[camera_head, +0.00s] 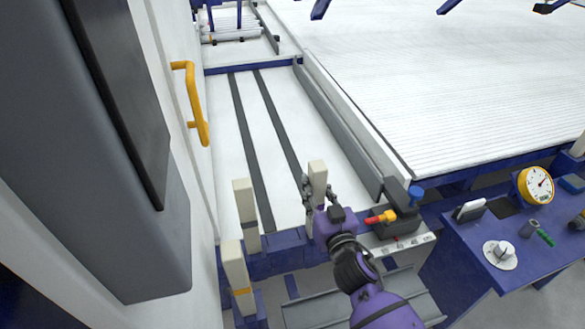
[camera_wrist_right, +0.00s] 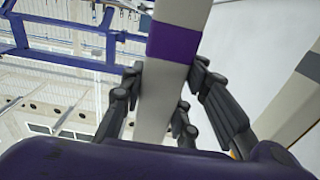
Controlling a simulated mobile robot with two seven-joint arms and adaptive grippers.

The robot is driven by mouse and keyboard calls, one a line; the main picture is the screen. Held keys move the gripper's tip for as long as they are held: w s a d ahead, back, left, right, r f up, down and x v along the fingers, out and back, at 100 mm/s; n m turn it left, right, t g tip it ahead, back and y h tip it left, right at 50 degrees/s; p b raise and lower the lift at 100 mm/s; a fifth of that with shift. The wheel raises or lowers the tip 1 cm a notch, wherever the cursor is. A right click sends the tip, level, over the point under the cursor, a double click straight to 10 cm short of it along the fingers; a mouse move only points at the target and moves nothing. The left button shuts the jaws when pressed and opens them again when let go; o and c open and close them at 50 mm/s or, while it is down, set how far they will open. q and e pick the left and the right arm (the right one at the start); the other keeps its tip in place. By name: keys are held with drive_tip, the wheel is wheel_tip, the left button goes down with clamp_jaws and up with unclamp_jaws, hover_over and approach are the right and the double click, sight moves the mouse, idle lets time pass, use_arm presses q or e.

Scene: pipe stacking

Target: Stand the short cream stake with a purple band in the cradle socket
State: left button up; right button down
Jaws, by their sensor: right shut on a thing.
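The short cream stake with a purple band shows large in the right wrist view (camera_wrist_right: 170,95), and its pale top shows in the head view (camera_head: 317,176). My right gripper (camera_head: 319,191) is shut on this stake, with the fingers on both sides of it just by the purple band in the wrist view. The stake looks roughly upright in the head view. The blue cradle (camera_head: 280,249) runs below and left of the gripper. My left gripper is out of view.
Two other cream stakes stand to the left, one with a dark band (camera_head: 245,210) and one with an orange band (camera_head: 236,272). A blue table (camera_head: 468,255) with a yellow dial gauge (camera_head: 536,186) is at right.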

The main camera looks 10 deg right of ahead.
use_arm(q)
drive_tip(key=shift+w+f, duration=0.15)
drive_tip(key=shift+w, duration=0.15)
use_arm(e)
drive_tip(key=shift+f, duration=0.2)
drive_tip(key=c, duration=1.6)
unclamp_jaws()
drive_tip(key=shift+o, duration=1.7)
drive_tip(key=shift+s+f, duration=0.1)
drive_tip(key=shift+s, duration=0.15)
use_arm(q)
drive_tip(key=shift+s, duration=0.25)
use_arm(e)
drive_tip(key=s, duration=1.2)
drive_tip(key=shift+d+r, duration=0.25)
drive_tip(key=shift+r, duration=0.2)
drive_tip(key=shift+s, duration=0.1)
